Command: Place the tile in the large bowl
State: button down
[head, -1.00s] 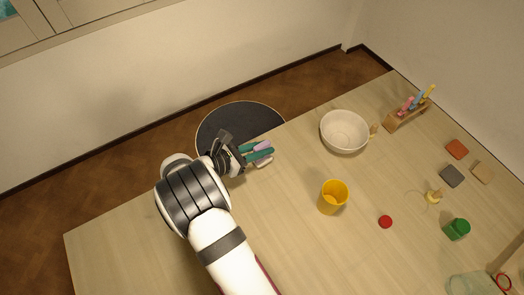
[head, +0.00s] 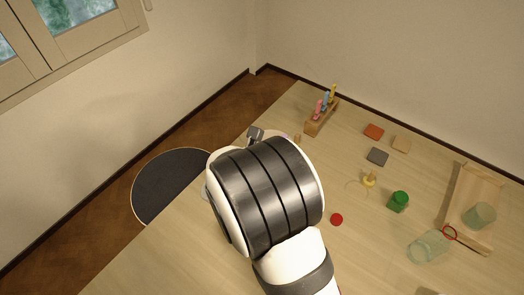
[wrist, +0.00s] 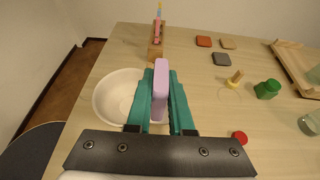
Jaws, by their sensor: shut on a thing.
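My gripper (wrist: 161,103) is shut on a lilac tile (wrist: 161,88), held upright between its two teal fingers. In the wrist view the large white bowl (wrist: 108,97) stands on the table just left of and behind the fingers. The tile and fingers overlap the bowl's right side. The tile looks above table level; its exact height over the rim is unclear. In the head view my arm covers most of the bowl and the gripper.
A wooden rack with coloured sticks (head: 322,118) stands behind the bowl. Orange (head: 373,132), grey (head: 377,157) and tan (head: 401,144) tiles, a green jar (head: 398,202), a red disc (head: 336,219) and a wooden tray (head: 455,194) lie to the right.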

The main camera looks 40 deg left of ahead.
jog(key=w+d, duration=0.5)
jog(key=w, duration=0.3)
jog(key=shift+s+a+f, duration=0.4)
jog(key=shift+a+f, duration=1.3)
jog(key=shift+a, duration=0.2)
jog(key=shift+s+a+f, duration=0.45)
jog(key=shift+a+f, duration=1.2)
jog(key=shift+a, duration=0.2)
jog(key=shift+s+a+f, duration=0.4)
jog(key=shift+a+f, duration=1.3)
jog(key=shift+a, duration=0.2)
jog(key=shift+f, duration=0.1)
jog(key=shift+f, duration=0.15)
jog(key=c, duration=0.8)
grip_release()
